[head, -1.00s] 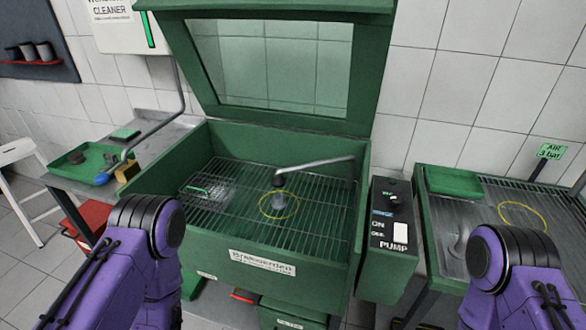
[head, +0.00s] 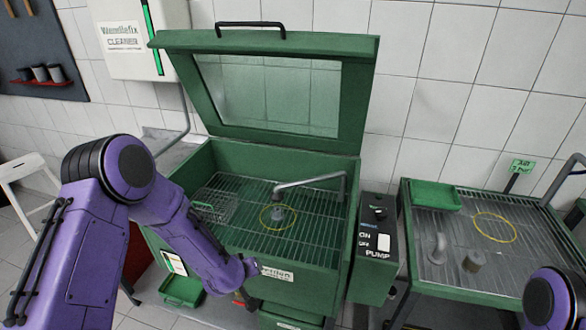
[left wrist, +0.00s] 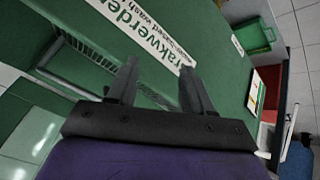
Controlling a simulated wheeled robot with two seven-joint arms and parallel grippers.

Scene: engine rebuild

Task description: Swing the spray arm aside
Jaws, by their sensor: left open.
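The spray arm (head: 312,182) is a grey bent pipe inside the open green parts washer (head: 300,258). It rises near the right wall and reaches left, its tip above a yellow ring (head: 266,226) on the wire grate. A small grey part (head: 279,213) stands in that ring below the tip. My left arm reaches across the washer's front left corner; its gripper is hard to make out in the head view. In the left wrist view my left gripper (left wrist: 156,92) is open and empty beside the washer's lettered front. My right gripper is not in view.
The washer lid (head: 270,85) stands raised. A wire basket (head: 213,205) sits at the grate's left. The pump box (head: 377,250) adjoins the washer's right side. The right bench (head: 480,285) holds a green tray (head: 436,195), a bent pipe (head: 438,249) and a grey cylinder (head: 474,261).

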